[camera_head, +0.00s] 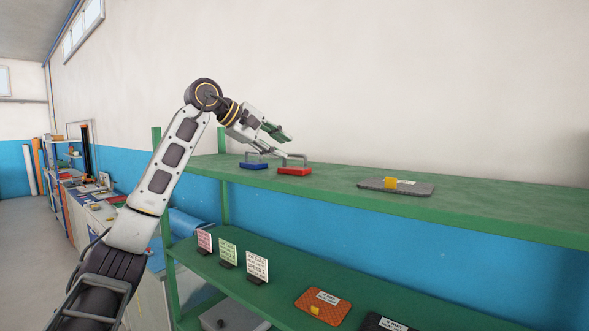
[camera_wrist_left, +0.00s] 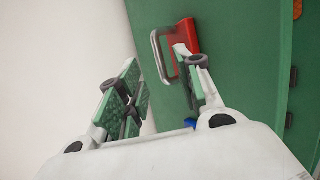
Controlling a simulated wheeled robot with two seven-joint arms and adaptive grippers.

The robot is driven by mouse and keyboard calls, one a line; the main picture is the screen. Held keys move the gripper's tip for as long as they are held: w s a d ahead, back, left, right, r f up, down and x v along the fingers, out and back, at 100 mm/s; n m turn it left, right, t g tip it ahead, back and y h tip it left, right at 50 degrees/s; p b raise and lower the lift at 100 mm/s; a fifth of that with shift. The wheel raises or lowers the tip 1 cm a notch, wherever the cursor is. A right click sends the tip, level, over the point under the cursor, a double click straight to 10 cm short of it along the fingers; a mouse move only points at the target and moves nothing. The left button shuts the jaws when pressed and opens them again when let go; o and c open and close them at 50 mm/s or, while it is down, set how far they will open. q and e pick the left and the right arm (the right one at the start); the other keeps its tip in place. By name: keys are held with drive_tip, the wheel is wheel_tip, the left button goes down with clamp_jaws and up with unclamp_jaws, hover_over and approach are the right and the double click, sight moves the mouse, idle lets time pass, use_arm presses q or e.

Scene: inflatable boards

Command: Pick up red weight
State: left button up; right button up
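The red weight (camera_head: 294,171) sits on the green top shelf, with a grey metal handle standing up from it. My left gripper (camera_head: 277,143) is open and empty, above and slightly left of the red weight. In the left wrist view the red weight (camera_wrist_left: 188,35) is at the top, beyond the fingertips, and its handle points left. The right-hand finger of the left gripper (camera_wrist_left: 155,75) overlaps part of the handle and weight there; I cannot tell whether it touches. My right gripper is not in view.
A blue weight (camera_head: 254,166) with a handle stands just left of the red one. A grey mat with a yellow item (camera_head: 410,187) lies farther right on the top shelf (camera_head: 480,205). The lower shelf holds small signs (camera_head: 228,251) and an orange mat (camera_head: 322,306). A wall stands behind.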

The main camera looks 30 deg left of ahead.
sight(292, 155)
use_arm(q)
drive_tip(key=shift+p+x, duration=0.35)
drive_tip(key=shift+x, duration=1.85)
clamp_jaws()
